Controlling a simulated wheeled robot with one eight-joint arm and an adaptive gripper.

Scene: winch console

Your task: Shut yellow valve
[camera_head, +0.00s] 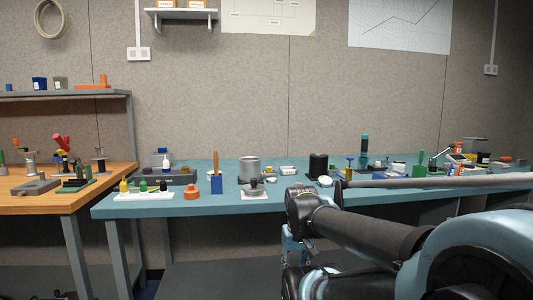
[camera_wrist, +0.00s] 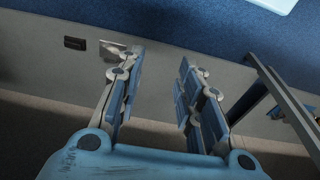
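A white board (camera_head: 145,195) lies near the left front edge of the teal table and carries a row of small knobs. The knob at its left end is yellow (camera_head: 124,185) and may be the yellow valve. It is too small to tell its position. My gripper (camera_wrist: 160,62) is open and empty in the wrist view, with its two blue-padded fingers apart. In the head view my gripper is mostly hidden, low in front of the table, to the right of the white board and well apart from it. The yellow knob is not in the wrist view.
The teal table (camera_head: 120,208) holds an orange knob (camera_head: 192,193), a blue block (camera_head: 216,184) and a grey cylinder (camera_head: 248,168). A wooden bench (camera_head: 50,205) stands at left. My arm covers the right front of the table. The wrist view shows blue floor (camera_wrist: 215,22).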

